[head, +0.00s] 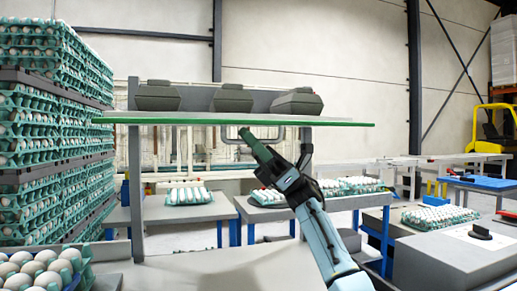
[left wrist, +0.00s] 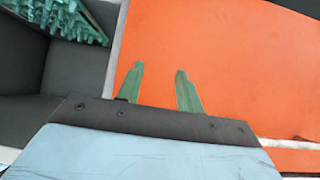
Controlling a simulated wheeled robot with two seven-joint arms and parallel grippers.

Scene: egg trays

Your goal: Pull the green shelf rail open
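The green shelf rail (head: 180,121) runs along the front edge of a raised shelf and spans the middle of the head view. My right gripper (head: 243,132) reaches up from the lower right, its green fingers just below the rail in the picture. I cannot tell whether they touch the rail. The fingers overlap from this side, so their opening is hidden. My left gripper (left wrist: 159,70) shows only in the left wrist view. Its two green fingers stand apart with nothing between them, over an orange surface.
Several dark grey units (head: 232,98) sit on the shelf. Tall stacks of egg trays (head: 42,130) stand at the left. Egg trays (head: 188,195) lie on tables behind the shelf. A grey box-like surface (head: 450,258) is at the right. A green egg tray corner (left wrist: 65,20) shows in the left wrist view.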

